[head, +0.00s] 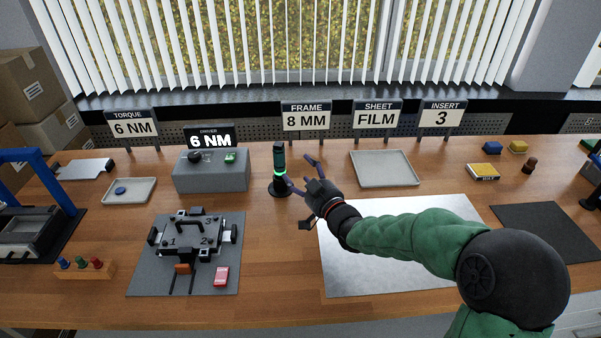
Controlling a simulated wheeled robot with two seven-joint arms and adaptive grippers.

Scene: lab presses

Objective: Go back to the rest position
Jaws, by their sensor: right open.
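My right gripper (297,170) is open, with its two dark fingers spread. It hangs over the middle of the bench, and its arm in a green sleeve comes in from the lower right. Just left of the fingers a dark driver (279,156) with a green glowing ring stands upright on a round black base. One finger overlaps the driver's lower part in the picture; I cannot tell whether they touch. Nothing shows held between the fingers. My left gripper is not in view.
A grey driver box (211,178) reading 6 NM stands left of the driver. A fixture (192,240) sits on a grey mat (150,280). A silver sheet (350,270) lies under my right arm. A tray (385,180) stands behind it. Bare wood (275,285) lies front centre.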

